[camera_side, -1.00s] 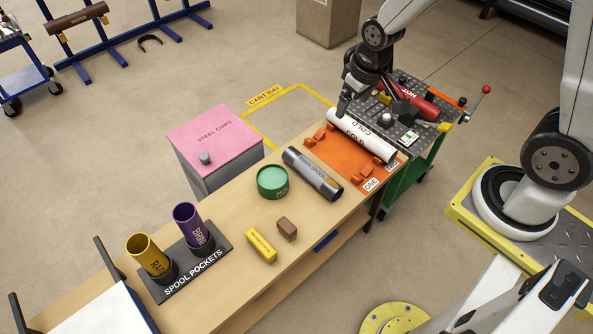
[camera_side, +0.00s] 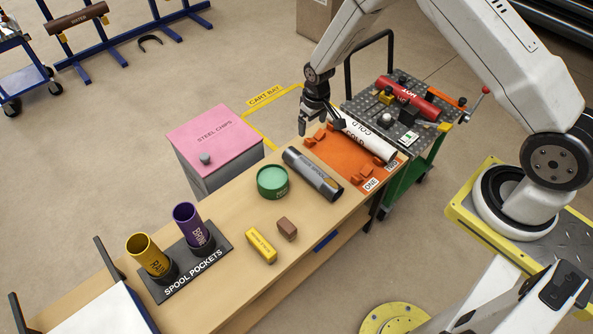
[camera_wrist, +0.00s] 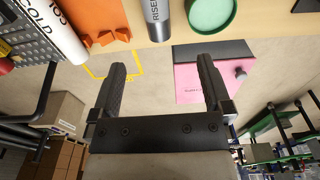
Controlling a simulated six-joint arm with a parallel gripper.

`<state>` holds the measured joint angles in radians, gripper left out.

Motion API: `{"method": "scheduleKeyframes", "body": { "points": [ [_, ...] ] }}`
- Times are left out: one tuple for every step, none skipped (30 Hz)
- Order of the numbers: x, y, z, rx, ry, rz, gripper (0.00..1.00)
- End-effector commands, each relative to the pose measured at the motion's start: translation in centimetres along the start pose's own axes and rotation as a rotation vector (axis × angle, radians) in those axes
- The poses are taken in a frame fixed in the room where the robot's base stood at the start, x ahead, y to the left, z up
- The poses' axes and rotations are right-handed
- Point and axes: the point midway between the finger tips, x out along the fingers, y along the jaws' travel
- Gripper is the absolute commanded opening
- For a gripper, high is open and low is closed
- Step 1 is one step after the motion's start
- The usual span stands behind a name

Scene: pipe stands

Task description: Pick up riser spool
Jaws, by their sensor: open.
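The riser spool (camera_side: 313,173) is a dark grey cylinder with a lighter band. It lies on the wooden bench between the green round tin and the orange mat. In the wrist view, part of the riser spool (camera_wrist: 156,24) shows at the top edge, lettered "RISER"; the rest is cut off. My gripper (camera_side: 320,127) is open and empty, above the bench's far edge near the orange mat, apart from the spool. In the wrist view my gripper's two fingers (camera_wrist: 161,68) are spread wide with nothing between them.
The white COLD pipe (camera_side: 363,137) lies on the orange mat (camera_side: 335,158), right of the spool. The green tin (camera_side: 272,181) is close on its left. A pink-topped STEEL CHIPS bin (camera_side: 214,135) stands behind the bench. A cart (camera_side: 425,120) carries a red HOT pipe (camera_side: 408,97).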

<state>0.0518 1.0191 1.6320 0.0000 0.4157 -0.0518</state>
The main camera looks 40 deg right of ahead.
Motion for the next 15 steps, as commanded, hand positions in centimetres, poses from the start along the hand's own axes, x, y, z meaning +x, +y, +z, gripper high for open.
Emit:
{"method": "scheduleKeyframes", "body": {
  "points": [
    [1.4,0.1,-0.1,0.001,-0.009,0.0,1.0],
    [2.1,0.2,-0.2,0.001,-0.013,0.0,1.0],
    [3.1,0.3,-0.3,0.001,-0.018,-0.001,1.0],
    [3.8,0.3,-0.5,0.001,-0.02,-0.001,1.0],
    [4.5,0.4,-0.5,0.001,-0.024,-0.001,1.0],
    [5.5,0.5,-0.5,0.001,-0.029,-0.001,1.0],
    [6.3,0.6,-0.6,0.001,-0.032,-0.001,1.0],
    [7.0,0.6,-0.6,0.001,-0.035,-0.001,1.0],
    [8.0,0.7,-0.6,0.001,-0.04,-0.002,1.0],
    [8.7,0.8,-0.5,0.001,-0.043,-0.002,1.0],
    [9.5,0.8,-0.5,0.001,-0.047,-0.002,1.0],
    [10.4,0.9,-0.4,0.0,-0.051,-0.002,1.0],
    [11.1,0.9,-0.3,0.0,-0.054,-0.002,1.0],
    [11.8,1.0,-0.2,0.0,-0.057,-0.003,1.0],
    [12.6,1.0,-0.1,0.0,-0.061,-0.003,1.0]
  ]
}}
